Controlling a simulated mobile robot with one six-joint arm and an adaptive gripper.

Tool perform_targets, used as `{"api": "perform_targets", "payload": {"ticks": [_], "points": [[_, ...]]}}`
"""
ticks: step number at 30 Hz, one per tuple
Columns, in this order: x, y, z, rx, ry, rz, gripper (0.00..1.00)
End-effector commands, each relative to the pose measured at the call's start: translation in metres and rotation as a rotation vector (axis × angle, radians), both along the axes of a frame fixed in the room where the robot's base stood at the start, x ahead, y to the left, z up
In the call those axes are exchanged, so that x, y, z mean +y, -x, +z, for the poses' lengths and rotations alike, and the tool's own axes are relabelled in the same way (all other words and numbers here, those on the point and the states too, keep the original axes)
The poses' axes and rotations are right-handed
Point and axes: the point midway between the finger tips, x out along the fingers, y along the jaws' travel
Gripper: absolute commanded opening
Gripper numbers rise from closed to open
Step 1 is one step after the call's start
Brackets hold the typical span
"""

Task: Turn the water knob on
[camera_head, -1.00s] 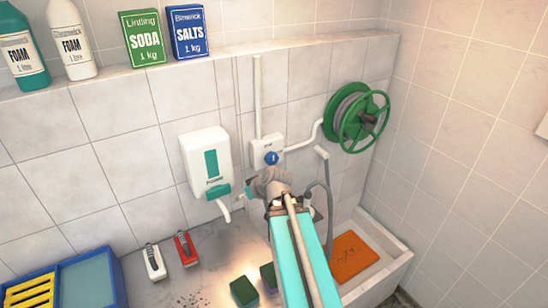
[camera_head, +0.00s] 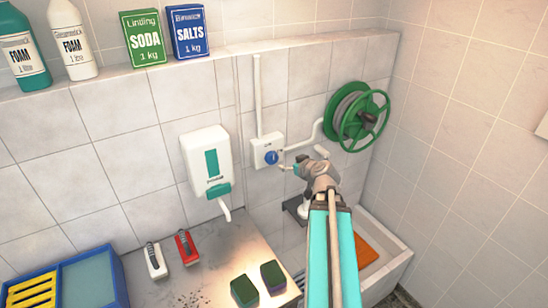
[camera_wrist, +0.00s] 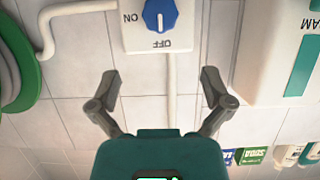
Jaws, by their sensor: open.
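The blue water knob (camera_head: 271,157) sits on a white box (camera_head: 262,147) on the tiled wall, right of the soap dispenser. The wrist view shows the knob (camera_wrist: 160,14) upside down at its top edge. A white mark on the knob lies toward the OFF label (camera_wrist: 163,43); the ON label (camera_wrist: 130,17) is to the side. My gripper (camera_wrist: 160,76) is open and empty, its two fingers spread apart below the knob in that view and not touching it. In the head view my gripper is just right of the knob, partly hidden by my wrist.
A green hose reel (camera_head: 360,117) is on the wall to the right, with a white pipe toward the box. A dispenser (camera_head: 207,163) hangs left. Below are green sponges (camera_head: 258,283), two brushes (camera_head: 170,254) and a basin (camera_head: 398,262) with an orange item (camera_head: 365,250).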

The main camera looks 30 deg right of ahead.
Motion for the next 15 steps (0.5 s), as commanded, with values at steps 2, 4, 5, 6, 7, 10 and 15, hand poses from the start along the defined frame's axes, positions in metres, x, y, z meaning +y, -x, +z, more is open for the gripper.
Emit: {"api": "perform_targets", "payload": {"ticks": [2, 4, 5, 6, 7, 10, 15], "points": [[0.0, 0.0, 0.0, 0.001, 0.0, 0.001, 1.0], [0.0, -0.001, -0.001, 0.001, 0.0, 0.001, 1.0], [0.0, -0.002, -0.001, 0.001, 0.0, 0.001, 1.0], [0.0, -0.003, -0.002, 0.001, 0.0, 0.001, 1.0], [0.0, -0.004, -0.002, 0.001, 0.0, 0.001, 1.0], [-0.001, -0.009, -0.005, 0.001, -0.002, 0.001, 1.0], [-0.002, -0.025, -0.012, 0.001, -0.002, 0.002, 1.0]]}}
